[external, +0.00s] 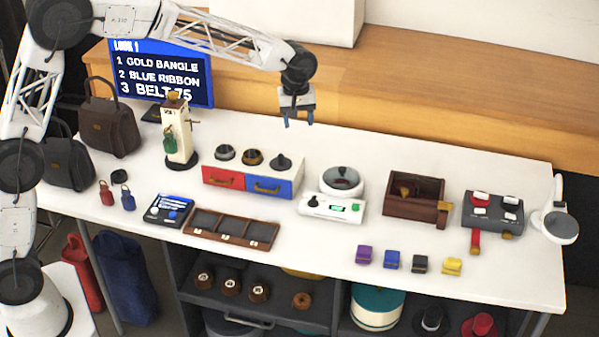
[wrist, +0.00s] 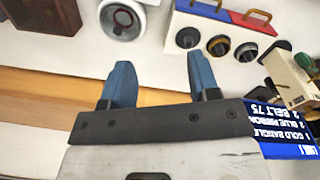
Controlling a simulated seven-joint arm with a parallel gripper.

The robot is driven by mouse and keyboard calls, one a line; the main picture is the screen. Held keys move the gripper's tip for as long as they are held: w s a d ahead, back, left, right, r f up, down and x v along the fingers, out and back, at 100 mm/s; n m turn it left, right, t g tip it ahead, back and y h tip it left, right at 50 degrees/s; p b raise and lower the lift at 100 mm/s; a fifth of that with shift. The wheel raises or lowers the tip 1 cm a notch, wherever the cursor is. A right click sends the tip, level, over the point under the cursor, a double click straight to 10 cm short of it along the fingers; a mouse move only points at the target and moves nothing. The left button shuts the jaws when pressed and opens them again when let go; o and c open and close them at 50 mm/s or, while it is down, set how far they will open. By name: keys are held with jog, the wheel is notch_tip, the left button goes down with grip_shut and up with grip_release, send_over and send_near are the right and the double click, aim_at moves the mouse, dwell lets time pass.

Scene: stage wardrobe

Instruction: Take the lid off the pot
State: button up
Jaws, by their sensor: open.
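A round pot (external: 342,182) with a lid (external: 341,177) and a dark knob sits at the centre right of the white table, behind a white panel with a small green display. The lid appears to be on the pot. The pot also shows at the top left of the wrist view (wrist: 122,20). My gripper (external: 298,122) hangs above the back of the table, up and to the left of the pot, with blue fingers pointing down. In the wrist view my gripper (wrist: 157,75) is open, its fingers apart with nothing between them.
A red and blue drawer unit (external: 247,182) with knobs stands left of the pot. A brown wooden box (external: 414,205) stands to its right. A compartment tray (external: 232,229) lies in front. Several small coloured blocks (external: 391,259) line the front right. A screen (external: 165,75) stands at back left.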

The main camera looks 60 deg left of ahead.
aim_at(342, 168)
jog(key=w+f+n, duration=0.1)
jog(key=w+f, duration=0.4)
jog(key=w+a+f+n, duration=0.1)
jog(key=w+f+n, duration=0.1)
jog(key=w+f, duration=0.4)
jog(key=w+f+n, duration=0.1)
jog(key=w+f, duration=0.4)
jog(key=shift+w+a+f+n+g, duration=0.15)
jog(key=shift+a+f+n+g, duration=0.05)
jog(key=shift+n+g, duration=0.2)
jog(key=shift+f, duration=1.3)
jog(key=shift+d+f, duration=0.2)
jog(key=shift+f, duration=2.4)
jog(key=c, duration=1)
jog(key=shift+r, duration=0.15)
